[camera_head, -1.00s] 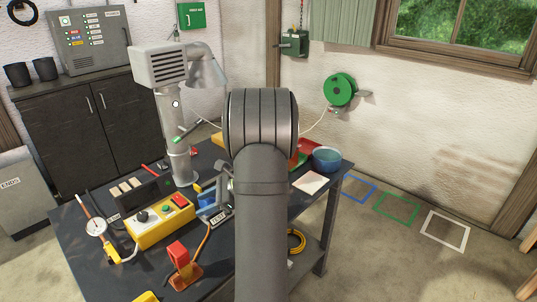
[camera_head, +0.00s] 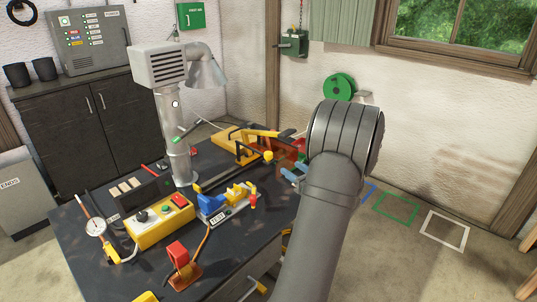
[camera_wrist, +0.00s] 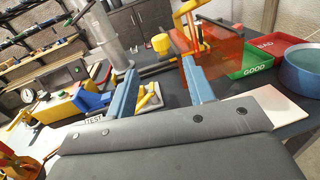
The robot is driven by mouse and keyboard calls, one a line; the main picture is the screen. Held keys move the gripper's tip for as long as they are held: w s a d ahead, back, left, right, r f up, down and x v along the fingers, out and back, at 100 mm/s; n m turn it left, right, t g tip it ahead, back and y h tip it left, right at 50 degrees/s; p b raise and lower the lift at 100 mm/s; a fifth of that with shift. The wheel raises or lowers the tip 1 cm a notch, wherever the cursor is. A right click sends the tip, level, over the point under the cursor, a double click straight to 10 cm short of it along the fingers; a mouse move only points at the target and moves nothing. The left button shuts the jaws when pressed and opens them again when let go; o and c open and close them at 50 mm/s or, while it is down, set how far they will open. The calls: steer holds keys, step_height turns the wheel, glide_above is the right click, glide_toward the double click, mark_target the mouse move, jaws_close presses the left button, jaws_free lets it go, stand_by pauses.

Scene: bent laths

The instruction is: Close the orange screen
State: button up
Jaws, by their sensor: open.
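The orange screen (camera_wrist: 222,52) is a see-through panel standing beside a yellow frame in the wrist view, beyond my right finger. In the head view the screen (camera_head: 286,149) is partly hidden by my arm, at the back right of the bench. My gripper (camera_wrist: 162,88) is open and empty, its two blue fingers wide apart. The right finger overlaps the screen's lower left edge in the wrist view; I cannot tell whether they touch. In the head view my gripper (camera_head: 294,172) shows only in part, just left of my wrist and near the screen.
A yellow lever clamp (camera_head: 240,143) stands left of the screen. A blue and yellow test fixture (camera_head: 222,202) is in front. A green GOOD tray (camera_wrist: 254,71), a red BAD tray (camera_wrist: 275,44) and a blue bowl (camera_wrist: 303,70) lie to the right. A grey lamp column (camera_head: 174,130) stands left.

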mark_target(271, 155)
steer(key=x, duration=1.3)
steer(key=shift+w+a, duration=0.25)
steer(key=shift+a, duration=0.05)
steer(key=shift+c, duration=0.2)
jaws_close()
